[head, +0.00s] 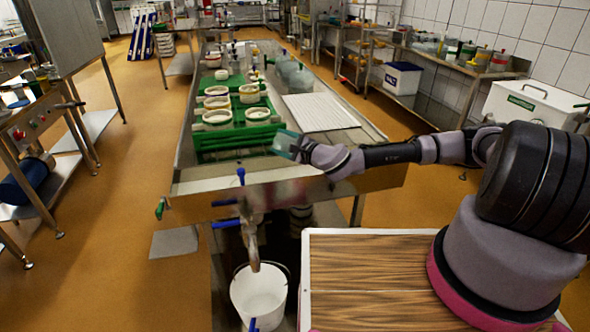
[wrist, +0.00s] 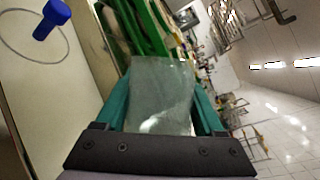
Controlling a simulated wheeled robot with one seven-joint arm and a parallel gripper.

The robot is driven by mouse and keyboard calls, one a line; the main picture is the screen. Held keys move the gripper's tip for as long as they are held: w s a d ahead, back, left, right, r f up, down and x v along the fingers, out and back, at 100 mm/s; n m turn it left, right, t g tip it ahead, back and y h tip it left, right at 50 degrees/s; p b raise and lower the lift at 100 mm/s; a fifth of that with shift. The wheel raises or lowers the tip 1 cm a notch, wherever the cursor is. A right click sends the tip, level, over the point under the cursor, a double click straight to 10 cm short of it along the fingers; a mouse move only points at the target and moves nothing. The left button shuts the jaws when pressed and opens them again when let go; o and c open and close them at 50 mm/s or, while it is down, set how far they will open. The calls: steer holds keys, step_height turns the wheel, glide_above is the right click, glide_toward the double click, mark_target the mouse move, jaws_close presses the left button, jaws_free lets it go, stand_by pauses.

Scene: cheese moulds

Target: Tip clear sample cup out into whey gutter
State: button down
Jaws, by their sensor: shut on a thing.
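My gripper (head: 284,144) is over the near end of the steel draining table, by the green rack. In the wrist view its two teal fingers (wrist: 163,108) are shut on the clear sample cup (wrist: 161,92), one on each side. The cup looks pale and see-through; I cannot tell whether liquid is in it. The wrist view is rolled sideways, with ceiling lights at the right. In the head view the cup is barely distinguishable from the fingers. A steel channel (head: 225,178) at the table's near end may be the whey gutter; its inside is hard to see.
Several white moulds (head: 222,116) stand on green racks (head: 262,114). A ribbed white board (head: 318,110) lies to their right. A wooden board (head: 365,285) lies front right.

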steer(key=shift+w+d+r+m+t+y, duration=0.1)
steer(key=shift+d+r+m+t+y, duration=0.15)
steer(key=shift+m, duration=0.2)
steer(key=shift+w+d+r+m+t+y, duration=0.15)
steer(key=shift+d+m+y, duration=0.15)
steer(key=shift+m, duration=0.15)
stand_by(0.6)
steer(key=shift+s+a, duration=0.1)
steer(key=shift+s, duration=0.05)
stand_by(0.7)
